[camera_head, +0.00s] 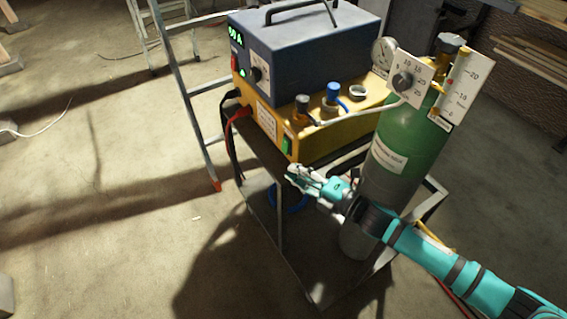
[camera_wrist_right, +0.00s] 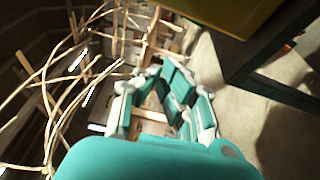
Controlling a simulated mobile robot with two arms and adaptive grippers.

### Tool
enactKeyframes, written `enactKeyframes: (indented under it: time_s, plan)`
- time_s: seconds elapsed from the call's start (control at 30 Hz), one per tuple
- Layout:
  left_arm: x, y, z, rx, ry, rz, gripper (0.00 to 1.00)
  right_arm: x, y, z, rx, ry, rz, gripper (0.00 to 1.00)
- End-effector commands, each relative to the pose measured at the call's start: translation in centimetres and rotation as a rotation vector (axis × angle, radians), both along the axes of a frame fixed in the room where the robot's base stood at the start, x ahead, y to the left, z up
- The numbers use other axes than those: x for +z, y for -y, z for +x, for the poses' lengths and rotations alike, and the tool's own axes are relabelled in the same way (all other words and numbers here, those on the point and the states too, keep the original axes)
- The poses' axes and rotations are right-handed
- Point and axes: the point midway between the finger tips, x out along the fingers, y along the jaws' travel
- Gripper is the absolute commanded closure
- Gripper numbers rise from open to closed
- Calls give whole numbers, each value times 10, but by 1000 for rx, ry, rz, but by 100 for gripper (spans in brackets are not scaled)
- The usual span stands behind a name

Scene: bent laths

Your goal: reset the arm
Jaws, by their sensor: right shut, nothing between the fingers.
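My right arm, teal and dark grey, comes in from the lower right in the head view. Its right gripper (camera_head: 296,176) is shut and empty, in front of the cart's upper shelf and left of the green gas cylinder (camera_head: 408,140). No contact with the cart or the cylinder can be made out. In the right wrist view the teal fingers of the right gripper (camera_wrist_right: 158,104) show at the middle, with no object between them. My left gripper is not in either view.
A metal cart (camera_head: 279,215) carries a yellow unit (camera_head: 312,142) with a dark blue power box (camera_head: 305,50) on top. A ladder (camera_head: 181,85) stands left of it. Bent laths (camera_wrist_right: 62,82) show in the wrist view. The concrete floor (camera_head: 100,210) at left is mostly clear.

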Motion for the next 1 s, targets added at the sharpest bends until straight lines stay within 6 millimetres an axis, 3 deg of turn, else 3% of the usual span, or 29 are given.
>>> enactKeyframes:
  time_s: [0.2,0.77,0.87,1.0]
  plan:
    - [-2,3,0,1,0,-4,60,0,10,-9,1,1,-1,100]
    - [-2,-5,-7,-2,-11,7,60,0,9,-9,-9,-12,8,100]
    - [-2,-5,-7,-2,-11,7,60,-2,6,-11,-67,-85,51,100]
    - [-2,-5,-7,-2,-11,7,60,-8,9,-18,-260,-324,184,100]
